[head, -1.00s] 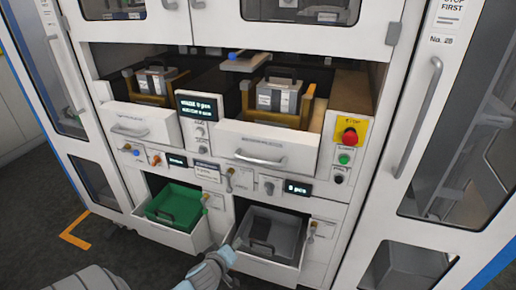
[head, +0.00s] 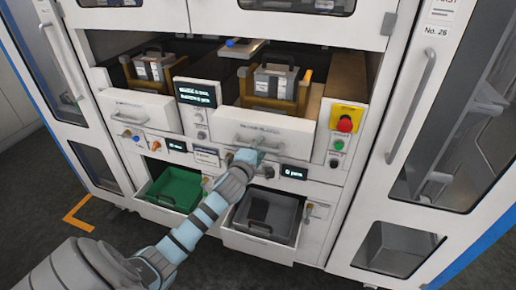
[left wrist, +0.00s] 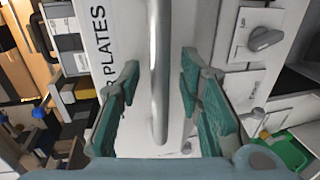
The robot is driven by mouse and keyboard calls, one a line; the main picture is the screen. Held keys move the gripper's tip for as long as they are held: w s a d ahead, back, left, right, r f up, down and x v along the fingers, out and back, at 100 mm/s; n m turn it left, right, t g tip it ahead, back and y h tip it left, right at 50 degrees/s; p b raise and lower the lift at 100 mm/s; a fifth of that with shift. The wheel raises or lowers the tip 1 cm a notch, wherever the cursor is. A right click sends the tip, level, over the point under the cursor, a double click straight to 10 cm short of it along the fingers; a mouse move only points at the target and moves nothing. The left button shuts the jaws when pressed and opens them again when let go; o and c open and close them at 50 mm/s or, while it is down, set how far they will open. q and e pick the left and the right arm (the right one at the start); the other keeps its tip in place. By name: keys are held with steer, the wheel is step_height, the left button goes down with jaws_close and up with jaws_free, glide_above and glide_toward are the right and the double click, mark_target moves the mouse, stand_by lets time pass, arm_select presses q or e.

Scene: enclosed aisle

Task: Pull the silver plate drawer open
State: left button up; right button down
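The silver plate drawer (head: 292,128) is the right-hand white drawer front in the cabinet's open bay. Its label partly shows as "PLATES" in the left wrist view, on the white front (left wrist: 117,15). Its bar handle (head: 243,141) also shows in the left wrist view (left wrist: 158,60), running between my two green fingers. My left gripper (head: 247,157) is at the handle. In the left wrist view it is open (left wrist: 160,100), with a gap between each finger and the bar. My right gripper is not in view.
A similar drawer (head: 135,108) is at left. Below are a green bin (head: 172,188) and a grey bin (head: 262,218). A red stop button (head: 345,124) is at right. A knob (head: 265,171) and small display (head: 294,173) lie just below the drawer.

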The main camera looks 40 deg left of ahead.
arm_select(q)
steer(key=shift+w, duration=0.1)
jaws_close()
steer(key=shift+f, duration=0.1)
stand_by(0.3)
